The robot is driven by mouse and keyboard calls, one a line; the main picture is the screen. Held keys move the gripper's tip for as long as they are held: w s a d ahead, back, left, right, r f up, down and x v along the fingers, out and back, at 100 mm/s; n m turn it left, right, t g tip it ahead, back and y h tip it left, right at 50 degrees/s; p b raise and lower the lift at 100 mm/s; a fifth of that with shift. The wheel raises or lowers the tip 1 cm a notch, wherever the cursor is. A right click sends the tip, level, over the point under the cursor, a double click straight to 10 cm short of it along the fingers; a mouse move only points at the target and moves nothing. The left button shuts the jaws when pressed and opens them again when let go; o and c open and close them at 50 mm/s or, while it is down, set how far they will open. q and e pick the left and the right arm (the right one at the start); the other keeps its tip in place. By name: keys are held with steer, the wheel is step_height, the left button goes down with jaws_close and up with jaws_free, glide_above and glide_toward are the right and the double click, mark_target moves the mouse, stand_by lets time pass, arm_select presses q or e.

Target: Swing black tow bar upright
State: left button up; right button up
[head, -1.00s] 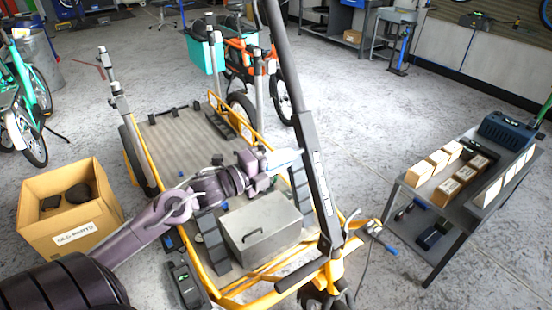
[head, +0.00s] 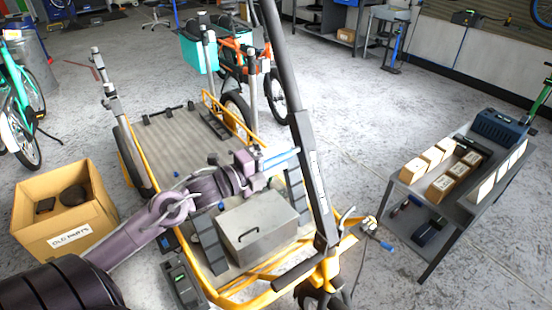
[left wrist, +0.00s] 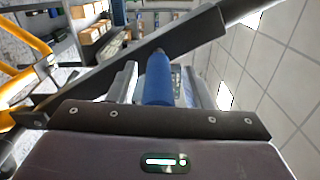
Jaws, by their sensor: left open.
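The black tow bar (head: 310,150) rises at a tilt from the front of the yellow cargo bike (head: 258,281), leaning to the left and leaving the top of the head view. In the left wrist view the dark bar (left wrist: 190,35) crosses diagonally beyond the fingers. My left gripper (head: 282,157) is beside the bar's middle, over the bike's bed. In the left wrist view its fingers (left wrist: 160,85) are apart, with a blue cylindrical grip (left wrist: 158,80) between them. I cannot tell whether they touch it. My right gripper is not in view.
A grey metal box (head: 258,230) sits on the bike bed below my left arm. A cardboard box (head: 65,215) stands on the floor at left. A grey cart (head: 460,190) with small boxes stands at right. Clear floor lies between bike and cart.

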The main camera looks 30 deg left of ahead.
arm_select(q)
steer(key=shift+s+a+f, duration=0.1)
steer(key=shift+s+a, duration=0.1)
steer(key=shift+s, duration=0.2)
steer(key=v, duration=0.7)
steer(key=shift+b, duration=0.45)
steer(key=shift+s, duration=0.1)
